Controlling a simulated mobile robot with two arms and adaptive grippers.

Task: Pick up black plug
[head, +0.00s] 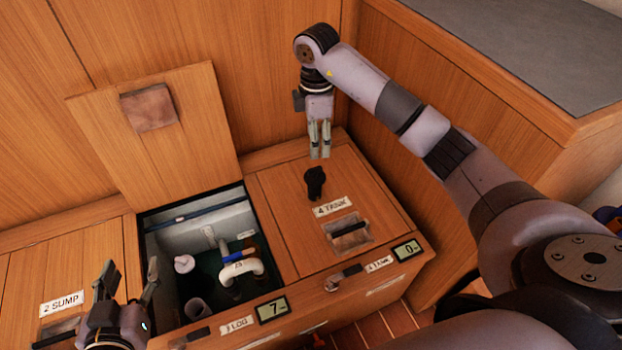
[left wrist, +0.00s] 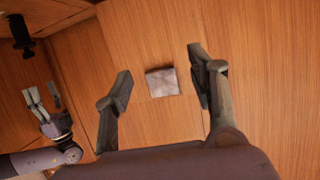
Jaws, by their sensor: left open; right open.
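In the left wrist view a black piece at the upper left looks like the same plug (left wrist: 20,36). My right gripper (head: 320,154) points down just behind and above the plug, apart from it. Its fingers are open a little, with nothing between them; it also shows in the left wrist view (left wrist: 43,97). My left gripper (head: 130,275) is open and empty at the lower left, beside the open compartment. Its spread fingers show in its wrist view (left wrist: 158,68).
An open compartment (head: 160,227) holds a white curved pipe (head: 258,272) and pale cylindrical parts. Its raised lid (head: 155,140) leans back, bearing a square patch (head: 148,107). A recessed handle (head: 348,230) lies in front of the plug. Wooden walls stand behind and right.

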